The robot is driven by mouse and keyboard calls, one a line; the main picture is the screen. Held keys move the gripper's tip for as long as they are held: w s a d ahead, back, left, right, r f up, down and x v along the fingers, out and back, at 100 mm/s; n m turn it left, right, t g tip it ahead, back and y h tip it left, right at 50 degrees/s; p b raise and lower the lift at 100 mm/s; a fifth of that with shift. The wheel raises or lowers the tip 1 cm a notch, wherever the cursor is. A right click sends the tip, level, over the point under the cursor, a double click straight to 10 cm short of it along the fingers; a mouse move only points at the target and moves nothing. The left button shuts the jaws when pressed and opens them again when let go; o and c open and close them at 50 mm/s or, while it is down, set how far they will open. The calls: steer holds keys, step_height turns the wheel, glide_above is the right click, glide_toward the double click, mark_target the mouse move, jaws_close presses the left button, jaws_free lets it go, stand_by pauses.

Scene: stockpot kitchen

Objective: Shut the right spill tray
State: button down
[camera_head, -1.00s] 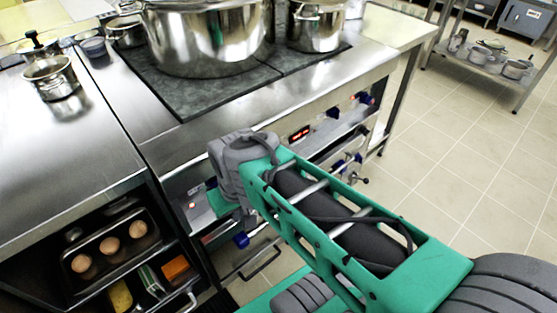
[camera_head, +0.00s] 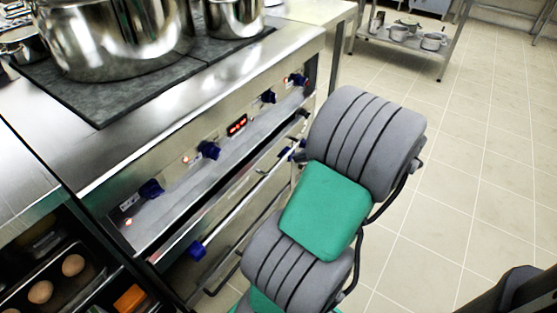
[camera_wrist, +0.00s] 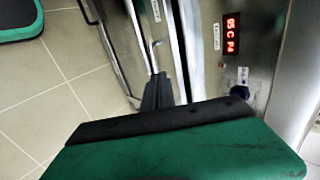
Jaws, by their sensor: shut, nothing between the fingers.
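The stove front (camera_head: 215,150) is at the left centre of the head view, with blue knobs and a red display. Below the panel runs a pale metal ledge (camera_head: 172,208), with a bar (camera_head: 240,205) beneath it. I cannot tell which part is the right spill tray or how far out it stands; my arm covers the right end of the front. My gripper (camera_wrist: 158,85) shows in the wrist view as dark fingers, shut and empty, beside upright metal edges and a bar (camera_wrist: 157,55). Contact cannot be told. The gripper is hidden in the head view.
Large steel pots (camera_head: 110,35) stand on the dark hob. An open compartment with eggs (camera_head: 40,291) is at the lower left. A steel rack (camera_head: 405,40) stands at the back.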

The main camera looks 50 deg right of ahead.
mark_target(263, 159)
steer(key=b+x, duration=0.1)
steer(key=x, duration=0.3)
steer(key=w+r+b+x, duration=0.1)
steer(key=b+x, duration=0.1)
steer(key=x, duration=0.2)
steer(key=b+x, duration=0.1)
steer(key=x, duration=0.3)
steer(key=shift+w+a+r+b, duration=0.2)
steer(key=shift+r+b, duration=0.05)
steer(key=shift+b, duration=0.1)
steer(key=shift+w+r, duration=0.1)
steer(key=shift+w, duration=0.35)
steer(key=shift+r, duration=0.1)
